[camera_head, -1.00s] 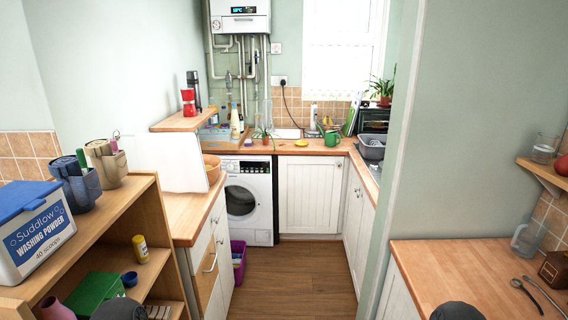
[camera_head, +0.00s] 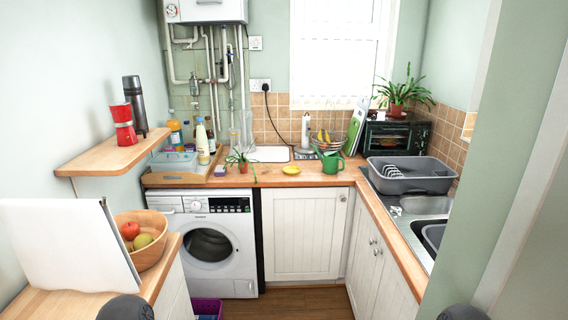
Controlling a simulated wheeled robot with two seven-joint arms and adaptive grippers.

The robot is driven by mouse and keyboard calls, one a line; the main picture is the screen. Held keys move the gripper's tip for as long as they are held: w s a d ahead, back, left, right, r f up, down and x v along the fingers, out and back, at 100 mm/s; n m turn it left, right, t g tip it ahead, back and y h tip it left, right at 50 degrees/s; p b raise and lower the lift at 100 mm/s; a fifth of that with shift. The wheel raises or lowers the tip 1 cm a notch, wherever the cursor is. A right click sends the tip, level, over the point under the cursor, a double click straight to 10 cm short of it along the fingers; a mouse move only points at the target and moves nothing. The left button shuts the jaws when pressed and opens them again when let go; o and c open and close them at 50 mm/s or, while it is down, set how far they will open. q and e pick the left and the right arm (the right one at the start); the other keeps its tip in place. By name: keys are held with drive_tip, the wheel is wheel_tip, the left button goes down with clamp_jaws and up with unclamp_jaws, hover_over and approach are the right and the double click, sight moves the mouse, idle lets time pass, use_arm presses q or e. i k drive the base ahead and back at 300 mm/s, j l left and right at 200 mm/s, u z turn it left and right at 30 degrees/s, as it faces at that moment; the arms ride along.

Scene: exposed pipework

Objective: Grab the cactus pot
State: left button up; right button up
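No plain cactus shows. Two potted plants with narrow green leaves are in view, and I cannot tell which is the cactus pot. A small plant in a terracotta pot (camera_head: 243,167) stands on the wooden worktop above the washing machine, near its front edge. A larger plant in a red-brown pot (camera_head: 396,108) stands on top of the black oven at the back right. Both are upright. Neither gripper is in view. Only dark rounded parts of my own arms show at the bottom edge, well short of both plants.
The washing machine (camera_head: 208,245) and worktop (camera_head: 270,174) lie ahead. A green watering can (camera_head: 331,163) and yellow dish (camera_head: 291,170) stand right of the small plant. A fruit bowl (camera_head: 147,250) and white board (camera_head: 65,240) are at near left. A wall edge (camera_head: 480,200) stands at right.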

sight(243, 162)
drive_tip(key=i+j, duration=0.1)
drive_tip(key=i, duration=1)
drive_tip(key=i+j, duration=0.15)
drive_tip(key=i, duration=0.4)
drive_tip(key=z, duration=0.05)
